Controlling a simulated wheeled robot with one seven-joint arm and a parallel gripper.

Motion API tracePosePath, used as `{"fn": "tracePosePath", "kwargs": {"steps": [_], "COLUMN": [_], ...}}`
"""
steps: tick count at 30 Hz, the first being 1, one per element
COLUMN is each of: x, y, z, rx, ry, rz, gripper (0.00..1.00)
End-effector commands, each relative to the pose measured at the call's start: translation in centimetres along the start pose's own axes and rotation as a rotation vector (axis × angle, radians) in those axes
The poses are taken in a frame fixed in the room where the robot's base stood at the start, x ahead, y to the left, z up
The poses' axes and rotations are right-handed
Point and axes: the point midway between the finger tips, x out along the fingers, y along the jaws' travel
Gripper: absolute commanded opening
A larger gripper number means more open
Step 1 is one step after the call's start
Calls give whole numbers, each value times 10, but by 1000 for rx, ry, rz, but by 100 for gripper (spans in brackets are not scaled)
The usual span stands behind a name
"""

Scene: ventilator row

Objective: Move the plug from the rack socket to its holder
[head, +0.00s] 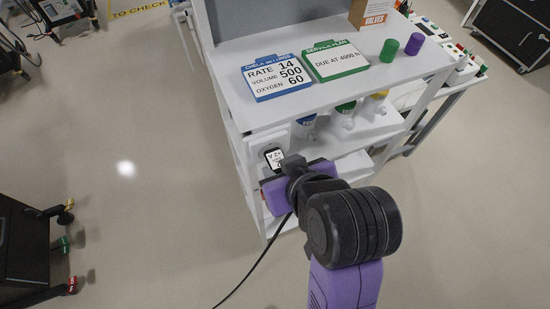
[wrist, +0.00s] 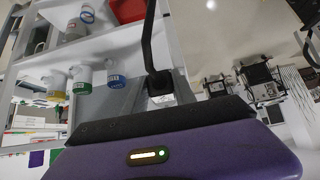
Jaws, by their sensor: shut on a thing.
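My gripper (head: 284,190) is at the left side of the white rack, low by its front corner. In the wrist view my gripper (wrist: 160,108) is shut on a black plug (wrist: 159,80), which has a white label and a black cable. The plug is hidden behind my gripper in the head view, but its cable (head: 262,256) hangs down to the lower left.
The white rack (head: 236,112) has a blue settings card (head: 277,77), a green service card (head: 335,60), and green and purple cylinders on top. Several coloured-collar bottles hang below. A dark cart (head: 22,245) stands at lower left. The floor between is clear.

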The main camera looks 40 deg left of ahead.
Motion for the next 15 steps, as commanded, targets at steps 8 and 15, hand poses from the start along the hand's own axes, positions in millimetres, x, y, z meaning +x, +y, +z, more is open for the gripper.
{"fn": "tracePosePath", "kwargs": {"steps": [8, 15], "x": [-8, -14], "y": [1, 0], "z": [7, 13], "rx": [1, 0], "ry": [1, 2], "rz": [1, 1], "gripper": [0, 0]}}
